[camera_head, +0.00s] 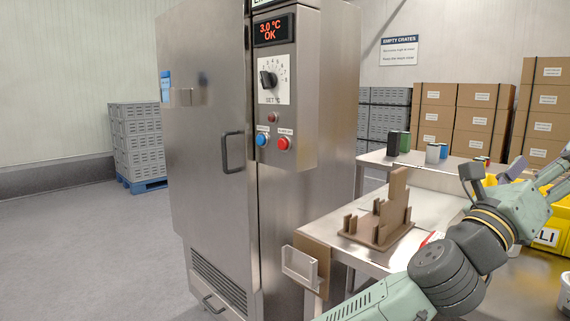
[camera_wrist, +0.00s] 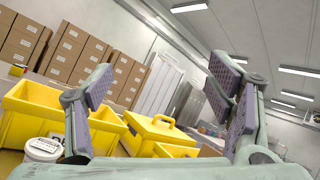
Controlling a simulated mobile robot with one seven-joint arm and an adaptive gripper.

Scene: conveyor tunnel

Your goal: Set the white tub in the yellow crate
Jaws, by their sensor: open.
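A white tub (camera_wrist: 42,148) with a printed label on its lid stands at the lower left in the wrist view, beside the yellow crates. At the right edge of the head view, part of a white tub (camera_head: 565,293) shows. An open yellow crate (camera_wrist: 28,112) stands behind the tub in the wrist view. A yellow crate with a white label (camera_head: 548,237) is partly hidden by my arm in the head view. My gripper (camera_wrist: 163,85) is open and empty, its fingers wide apart. The tub is outside the fingers, to the lower left.
A lidded yellow box with a handle (camera_wrist: 158,132) stands right of the open crate. A brown fixture (camera_head: 380,228) sits on the steel table (camera_head: 435,205). Small cans (camera_head: 433,153) stand on the back table. A steel cabinet (camera_head: 215,140) blocks the left-centre; open floor lies left of it.

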